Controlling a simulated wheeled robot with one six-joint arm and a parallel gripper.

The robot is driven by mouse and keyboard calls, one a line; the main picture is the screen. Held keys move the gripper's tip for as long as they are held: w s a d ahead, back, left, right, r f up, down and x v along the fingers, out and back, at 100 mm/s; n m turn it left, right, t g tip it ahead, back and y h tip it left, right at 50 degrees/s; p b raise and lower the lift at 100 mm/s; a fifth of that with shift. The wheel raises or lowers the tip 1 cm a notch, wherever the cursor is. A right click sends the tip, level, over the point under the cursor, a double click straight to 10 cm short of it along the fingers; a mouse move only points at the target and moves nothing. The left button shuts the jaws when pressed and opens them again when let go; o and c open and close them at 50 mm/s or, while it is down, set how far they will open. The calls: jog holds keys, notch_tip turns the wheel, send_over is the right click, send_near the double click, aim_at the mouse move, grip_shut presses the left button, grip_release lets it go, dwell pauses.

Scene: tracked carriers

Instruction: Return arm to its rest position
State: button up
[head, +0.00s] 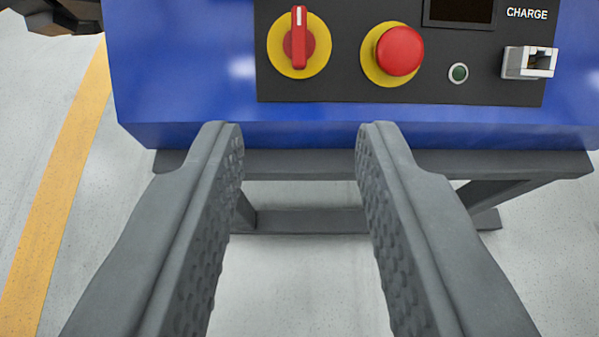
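My gripper (291,135) is open and empty in the head view. Its two grey fingers with textured inner pads reach forward from the lower edge, and a wide gap shows between them. Their tips appear just below the control panel on the front of a blue carrier (185,75). I cannot tell how far the tips are from the carrier. The rest of my arm is not in view.
The dark panel (335,88) bears a red rotary switch (299,45) with its handle upright, a red push button (399,50), a small green light (458,73) and a charge socket (530,62). A grey frame (300,221) stands below. A yellow floor line (58,190) runs left.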

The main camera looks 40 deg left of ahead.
dwell(0.3)
jog(key=s+a+r+m+t+h, duration=0.15)
jog(key=s+r, duration=0.25)
jog(key=r, duration=0.7)
jog(key=s+a+r+m+t+h, duration=0.1)
jog(key=s+r+t+h, duration=0.25)
jog(key=r, duration=0.75)
jog(key=s+a+r+m+t+h, duration=0.1)
jog(key=s+r, duration=0.3)
jog(key=r, duration=0.6)
jog(key=s+a+r+m, duration=0.1)
jog(key=s+r, duration=0.3)
jog(key=s, duration=0.5)
jog(key=s+a+r+m+t, duration=0.1)
jog(key=s+a+r, duration=0.2)
jog(key=s, duration=0.6)
jog(key=s+a+r+m+h, duration=0.1)
jog(key=s+r, duration=0.4)
jog(key=s, duration=0.5)
jog(key=shift+a+m, duration=0.35)
jog(key=shift+a, duration=0.05)
jog(key=shift+w+r, duration=0.1)
